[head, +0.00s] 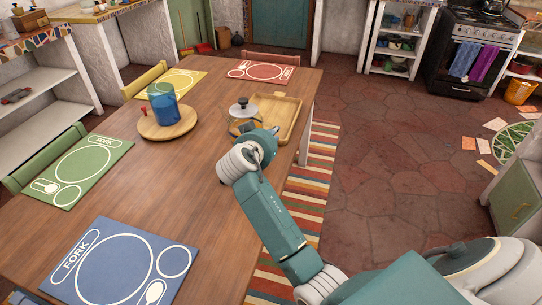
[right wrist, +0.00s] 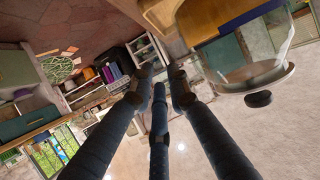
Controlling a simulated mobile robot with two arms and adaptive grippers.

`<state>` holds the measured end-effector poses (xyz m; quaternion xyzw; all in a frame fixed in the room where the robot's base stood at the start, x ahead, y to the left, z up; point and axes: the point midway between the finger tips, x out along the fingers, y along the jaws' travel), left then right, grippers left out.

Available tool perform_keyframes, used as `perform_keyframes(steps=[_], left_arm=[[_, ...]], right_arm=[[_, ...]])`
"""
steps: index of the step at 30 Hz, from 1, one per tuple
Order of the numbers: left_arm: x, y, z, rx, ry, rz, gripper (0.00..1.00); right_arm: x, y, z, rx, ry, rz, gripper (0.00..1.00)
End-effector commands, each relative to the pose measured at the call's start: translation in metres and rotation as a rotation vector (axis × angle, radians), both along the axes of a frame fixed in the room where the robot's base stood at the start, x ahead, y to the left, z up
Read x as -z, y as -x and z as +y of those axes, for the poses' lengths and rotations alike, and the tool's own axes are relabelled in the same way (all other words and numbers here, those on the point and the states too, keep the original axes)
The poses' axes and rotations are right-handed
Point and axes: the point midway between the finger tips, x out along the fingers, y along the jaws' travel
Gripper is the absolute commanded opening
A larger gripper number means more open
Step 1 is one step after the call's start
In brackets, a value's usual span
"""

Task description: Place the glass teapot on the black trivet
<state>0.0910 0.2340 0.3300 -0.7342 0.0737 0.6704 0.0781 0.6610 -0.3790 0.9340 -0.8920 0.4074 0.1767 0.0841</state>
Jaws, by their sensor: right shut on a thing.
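The glass teapot (head: 240,112), with a grey lid and dark knob, is near the far right part of the wooden table, just left of the wooden tray. My right gripper (head: 270,132) is beside it, shut on it, with the fingertips mostly hidden in the head view. In the right wrist view, the three dark fingers of my right gripper (right wrist: 162,75) come together, and the teapot (right wrist: 245,72) shows upside down at upper right. I cannot tell whether its base touches the table. I see no black trivet in either view. My left gripper is not in view.
A wooden tray (head: 291,122) lies right of the teapot near the table edge. Blue (head: 120,262), green (head: 85,170), yellow (head: 181,82) and red (head: 262,71) placemats lie around. The table's middle is clear.

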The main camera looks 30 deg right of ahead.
Motion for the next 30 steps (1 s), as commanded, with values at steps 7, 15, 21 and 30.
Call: perform_keyframes(steps=[7,15,21,30], left_arm=[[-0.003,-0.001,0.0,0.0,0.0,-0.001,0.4],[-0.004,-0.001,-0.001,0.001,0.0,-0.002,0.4],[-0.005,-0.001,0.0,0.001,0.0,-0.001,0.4],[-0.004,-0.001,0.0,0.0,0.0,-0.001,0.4]], right_arm=[[0.036,-0.002,0.0,-0.001,0.004,-0.01,0.0],[0.06,-0.001,-0.001,-0.001,0.003,-0.006,0.0],[0.082,-0.002,0.0,-0.001,0.004,-0.01,0.0],[0.091,0.001,0.0,0.0,-0.001,0.002,0.24]])
